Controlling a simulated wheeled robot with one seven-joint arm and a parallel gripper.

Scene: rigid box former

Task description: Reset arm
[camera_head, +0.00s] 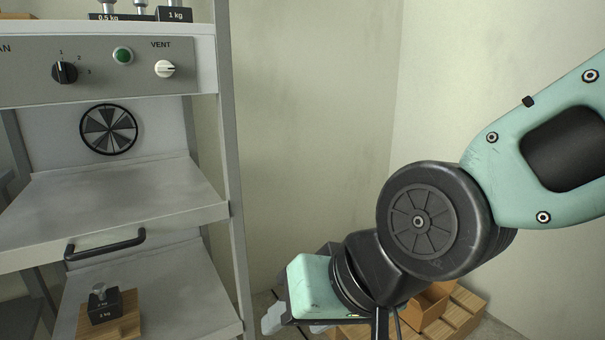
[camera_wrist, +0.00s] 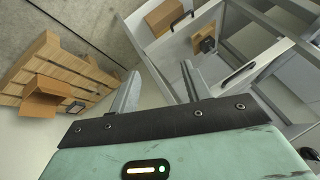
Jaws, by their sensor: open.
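My arm reaches in from the right edge of the head view and bends down at its black elbow joint to the lower middle. My gripper (camera_head: 288,323) is there, to the right of the shelf unit and apart from it, with its fingers partly cut off by the bottom edge. In the wrist view my gripper (camera_wrist: 160,72) shows two grey fingers spread wide, with nothing between them. It is open and empty.
A grey shelf unit (camera_head: 233,200) stands at left, with a control panel (camera_head: 105,75), a drawer handle (camera_head: 105,244) and a weight on a wooden board (camera_head: 130,323). A wooden pallet (camera_wrist: 60,62) with an open cardboard box (camera_wrist: 42,97) lies below my arm. Bare walls are behind.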

